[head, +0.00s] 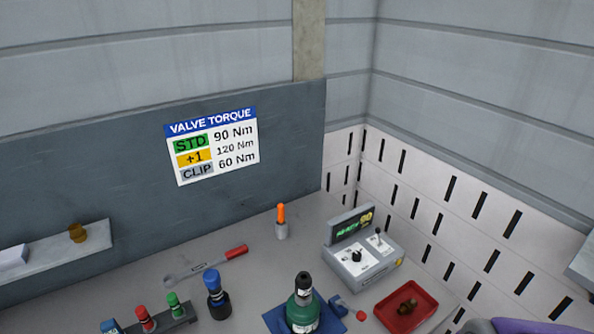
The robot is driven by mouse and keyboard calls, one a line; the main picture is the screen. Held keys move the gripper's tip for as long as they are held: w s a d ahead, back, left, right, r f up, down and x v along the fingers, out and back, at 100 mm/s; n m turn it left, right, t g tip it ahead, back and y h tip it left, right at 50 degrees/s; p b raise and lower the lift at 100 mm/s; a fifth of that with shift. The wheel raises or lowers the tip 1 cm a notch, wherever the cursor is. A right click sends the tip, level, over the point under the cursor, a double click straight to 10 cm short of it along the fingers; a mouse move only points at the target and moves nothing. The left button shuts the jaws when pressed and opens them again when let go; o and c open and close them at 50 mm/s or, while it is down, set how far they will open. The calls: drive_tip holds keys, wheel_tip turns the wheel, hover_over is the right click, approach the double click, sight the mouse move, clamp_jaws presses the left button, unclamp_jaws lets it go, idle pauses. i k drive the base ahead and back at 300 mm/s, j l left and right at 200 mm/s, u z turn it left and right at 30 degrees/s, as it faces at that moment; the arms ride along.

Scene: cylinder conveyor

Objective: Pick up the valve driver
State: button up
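No label marks the valve driver, so I cannot tell for sure which tool it is. An upright dark tool with a blue top (213,291) stands on the bench at lower middle. A long grey wrench-like tool with a red handle (205,266) lies behind it. A green cylinder with a black top (303,305) stands on a blue base (273,319).
A grey control box with a small screen (363,257) stands at the back right. A red tray (427,315) holds brass parts. A rack with red (145,318) and green (176,304) topped pieces is at lower left. A shelf (60,249) juts from the left wall.

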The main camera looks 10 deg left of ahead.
sight(210, 277)
drive_tip(key=u, duration=1.55)
drive_tip(key=i+j, duration=0.1)
drive_tip(key=j, duration=0.25)
drive_tip(key=i+j, duration=0.15)
drive_tip(key=j, duration=0.15)
drive_tip(key=i+j+z, duration=0.1)
drive_tip(key=j, duration=0.25)
